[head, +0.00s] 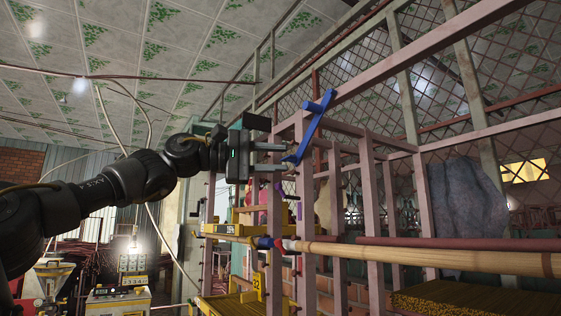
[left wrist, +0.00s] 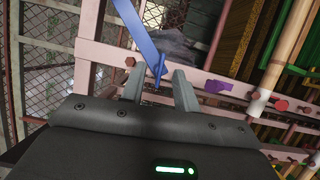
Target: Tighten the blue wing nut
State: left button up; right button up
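The blue wing nut (head: 312,126) is a long bar with a short peg near its top, on a pink-brown metal frame (head: 366,200). It slants, with its lower end toward my left gripper (head: 286,157). In the left wrist view the blue bar (left wrist: 141,36) comes down from the top. Its lower end lies at the gap between the two fingertips of my left gripper (left wrist: 158,82). The fingers are apart, with space visible on both sides of the blue end. Contact cannot be told. My right gripper is not in view.
Bamboo poles (head: 430,256) and a dark red pole (head: 450,242) cross the frame below. A purple piece (left wrist: 218,86) and bolts sit on a frame bar. A yellow machine (head: 234,229) stands below the gripper. A wire mesh wall (head: 460,60) is behind.

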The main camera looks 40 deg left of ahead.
pick_arm(q)
jog(key=b+v, duration=0.2)
jog(key=v, duration=0.7)
jog(key=shift+a, duration=0.2)
jog(key=shift+s, duration=0.15)
